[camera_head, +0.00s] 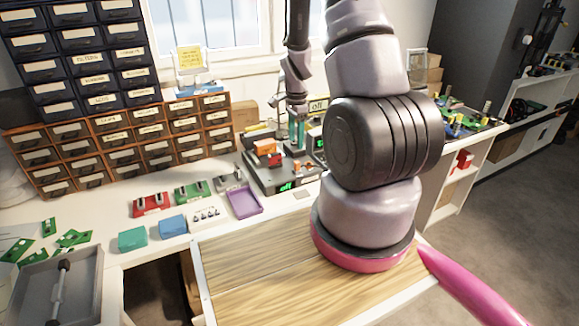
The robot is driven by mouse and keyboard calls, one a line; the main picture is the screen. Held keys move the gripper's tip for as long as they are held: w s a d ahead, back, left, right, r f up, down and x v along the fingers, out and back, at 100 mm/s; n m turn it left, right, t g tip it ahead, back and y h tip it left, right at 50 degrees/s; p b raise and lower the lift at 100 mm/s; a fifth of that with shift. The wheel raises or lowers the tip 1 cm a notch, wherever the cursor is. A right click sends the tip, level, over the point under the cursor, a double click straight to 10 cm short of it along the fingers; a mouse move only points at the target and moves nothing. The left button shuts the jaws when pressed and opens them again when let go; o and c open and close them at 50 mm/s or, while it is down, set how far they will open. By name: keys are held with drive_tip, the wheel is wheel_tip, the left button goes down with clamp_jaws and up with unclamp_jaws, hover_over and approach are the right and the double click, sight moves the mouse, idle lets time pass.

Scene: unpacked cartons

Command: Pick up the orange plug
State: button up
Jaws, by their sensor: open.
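A small orange block (265,147), which looks like the orange plug, sits on top of a dark grey bench device (262,172) near the middle of the bench. A small red part (276,160) is right beside it. My gripper (292,112) hangs down above and behind the device, to the right of the orange block and apart from it. It is open, and I see nothing held in it. Its fingertips are small and partly lost against upright teal items (297,135) behind the device.
My arm hides the bench's right middle. A purple tray (245,203), red (152,205) and green (192,193) switch blocks, and teal (132,239) and blue (172,226) boxes stand left of the device. Drawer cabinets (110,145) line the back left. The wooden board (245,262) in front is bare.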

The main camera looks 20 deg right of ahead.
hover_over(297, 161)
drive_tip(key=f, duration=0.5)
drive_tip(key=shift+s+a, duration=0.1)
drive_tip(key=shift+a, duration=0.25)
drive_tip(key=shift+d+f, duration=0.15)
drive_tip(key=shift+f, duration=1.2)
drive_tip(key=shift+d+f, duration=0.1)
drive_tip(key=shift+f, duration=1.25)
drive_tip(key=shift+c, duration=0.3)
clamp_jaws()
